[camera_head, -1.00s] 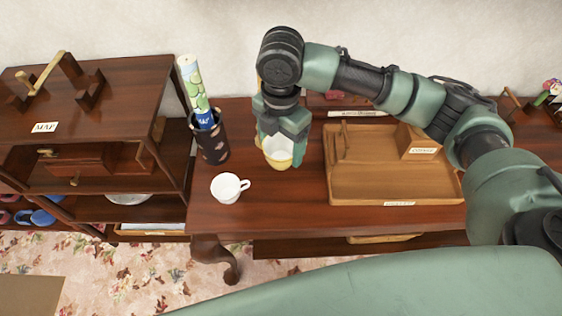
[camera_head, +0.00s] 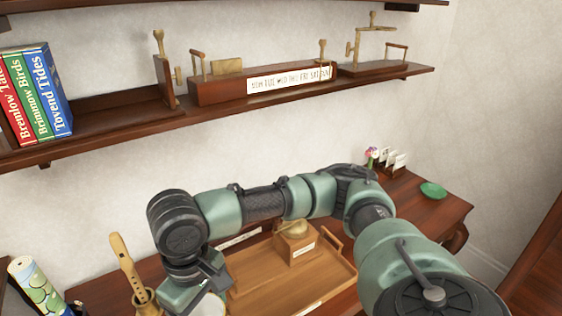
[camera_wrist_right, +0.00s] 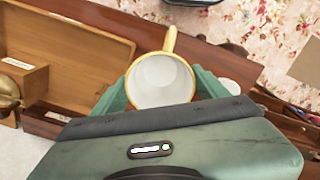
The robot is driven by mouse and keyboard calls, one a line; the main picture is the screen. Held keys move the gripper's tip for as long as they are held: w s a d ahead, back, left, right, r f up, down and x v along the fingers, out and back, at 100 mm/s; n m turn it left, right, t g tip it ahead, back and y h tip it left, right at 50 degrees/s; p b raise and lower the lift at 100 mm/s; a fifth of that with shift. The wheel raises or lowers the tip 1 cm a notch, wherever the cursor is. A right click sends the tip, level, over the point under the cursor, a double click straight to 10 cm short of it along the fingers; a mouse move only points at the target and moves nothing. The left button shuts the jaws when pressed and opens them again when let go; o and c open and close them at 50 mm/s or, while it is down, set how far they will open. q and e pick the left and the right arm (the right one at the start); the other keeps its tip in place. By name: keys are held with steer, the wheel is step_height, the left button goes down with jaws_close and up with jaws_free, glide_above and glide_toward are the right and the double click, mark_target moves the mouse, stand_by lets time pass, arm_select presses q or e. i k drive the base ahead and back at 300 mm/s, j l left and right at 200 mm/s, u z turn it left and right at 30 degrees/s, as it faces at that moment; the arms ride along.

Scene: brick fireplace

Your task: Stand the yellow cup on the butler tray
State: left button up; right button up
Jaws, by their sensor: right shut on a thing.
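The yellow cup (camera_wrist_right: 160,80) has a yellow rim and handle and a white inside. In the right wrist view it sits upright between the fingers of my right gripper (camera_wrist_right: 163,88), which is shut on it. In the head view this gripper (camera_head: 200,292) is at the bottom edge, left of the tray, and the cup is hard to make out there. The wooden tray (camera_head: 255,278), seemingly the butler tray, lies on the desk to the right of the gripper. Its wall also shows at the left of the right wrist view (camera_wrist_right: 80,30). My left gripper is not in view.
A small box (camera_head: 295,246) with a brass bell stands at the tray's back. A holder with a wooden flute (camera_head: 127,265) and a rolled map (camera_head: 35,285) are at left. A wall shelf (camera_head: 130,120) hangs above. A green dish (camera_head: 433,190) lies far right.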

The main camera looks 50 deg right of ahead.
mark_target(297, 293)
steer(key=i+l+z, duration=0.15)
steer(key=z, duration=1)
steer(key=i, duration=0.25)
